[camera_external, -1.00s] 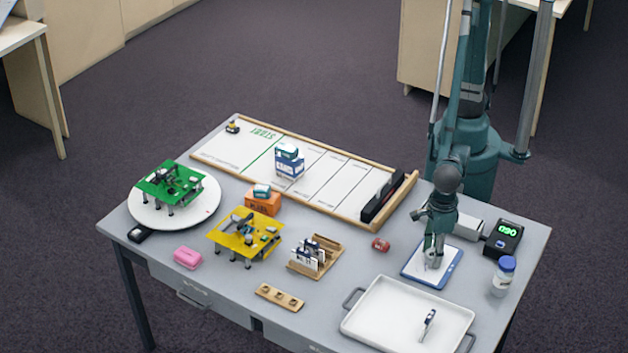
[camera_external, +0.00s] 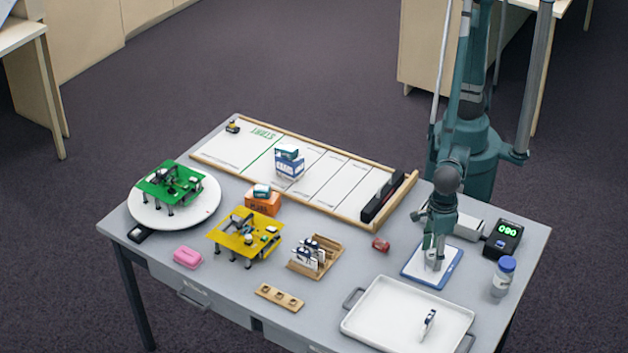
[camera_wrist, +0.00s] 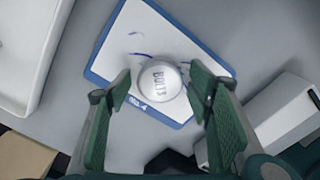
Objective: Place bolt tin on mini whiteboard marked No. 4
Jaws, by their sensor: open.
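The bolt tin (camera_wrist: 160,80) is a round white tin with "BOLTS" on its lid. In the wrist view it rests on the mini whiteboard (camera_wrist: 128,40), a white board with a blue frame, near the edge with a mark that reads like "No. 4". The whiteboard also shows in the external view (camera_external: 413,268), under my gripper (camera_external: 435,250). My gripper (camera_wrist: 166,98) is open, with one finger on each side of the tin and gaps between them and it. In the external view my gripper largely hides the tin.
A white tray (camera_external: 385,325) lies in front of the whiteboard. A digital timer (camera_external: 503,238) and a blue-capped jar (camera_external: 503,277) stand right of it. A small red object (camera_external: 381,244) lies to the left. A wooden holder (camera_external: 325,248) and yellow platform (camera_external: 235,230) stand farther left.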

